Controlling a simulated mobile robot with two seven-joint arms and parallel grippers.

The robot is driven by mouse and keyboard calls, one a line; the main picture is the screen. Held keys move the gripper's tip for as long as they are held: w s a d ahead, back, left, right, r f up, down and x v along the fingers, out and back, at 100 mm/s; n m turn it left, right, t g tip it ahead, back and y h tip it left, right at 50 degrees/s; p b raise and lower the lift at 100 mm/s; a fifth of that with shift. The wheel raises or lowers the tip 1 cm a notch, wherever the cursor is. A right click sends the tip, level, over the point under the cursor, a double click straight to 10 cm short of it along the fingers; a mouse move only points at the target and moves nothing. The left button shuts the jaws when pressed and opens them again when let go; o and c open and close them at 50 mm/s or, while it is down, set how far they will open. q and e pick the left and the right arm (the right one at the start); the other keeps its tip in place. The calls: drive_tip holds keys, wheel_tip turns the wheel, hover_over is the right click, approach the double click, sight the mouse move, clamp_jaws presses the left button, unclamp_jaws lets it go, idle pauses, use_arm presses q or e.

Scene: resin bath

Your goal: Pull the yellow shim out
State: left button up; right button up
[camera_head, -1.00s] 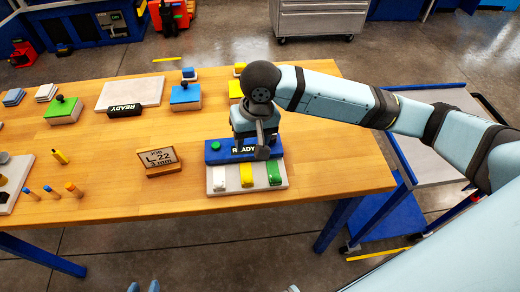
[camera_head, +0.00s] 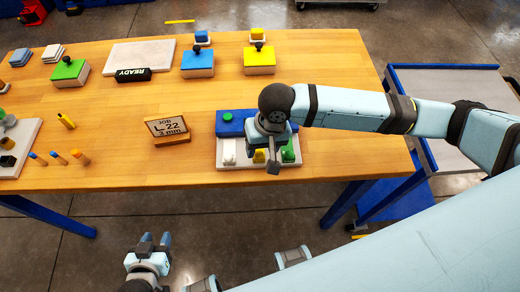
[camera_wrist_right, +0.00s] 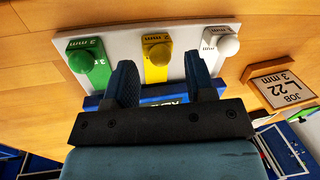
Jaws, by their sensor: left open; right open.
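The yellow shim (camera_wrist_right: 157,58) is a flat yellow piece with a round knob, in the middle of a pale plate (camera_wrist_right: 117,44). In the head view it shows partly (camera_head: 259,156) beside my right gripper. A green shim (camera_wrist_right: 88,62) and a white shim (camera_wrist_right: 221,42) flank it. My right gripper (camera_wrist_right: 162,84) is open; its fingers are short of the yellow shim, one towards each side of it, with nothing between them. In the head view my right gripper (camera_head: 272,160) hangs above the plate. My left gripper (camera_head: 156,242) is open and empty, off the table's front edge.
A blue block (camera_head: 229,122) with a green button lies behind the plate, partly hidden by my right arm. A job sign (camera_head: 167,128) reading L 22, 3 mm stands to the left. Stamps with knobs and small pegs stand further left and back. Table between is clear.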

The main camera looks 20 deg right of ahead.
drive_tip(key=shift+a+f, duration=0.15)
drive_tip(key=shift+f, duration=0.8)
drive_tip(key=shift+c, duration=0.2)
clamp_jaws()
drive_tip(key=p, duration=0.3)
drive_tip(key=shift+s+a+r, duration=0.1)
drive_tip(key=shift+r, duration=0.25)
drive_tip(key=shift+f, duration=0.25)
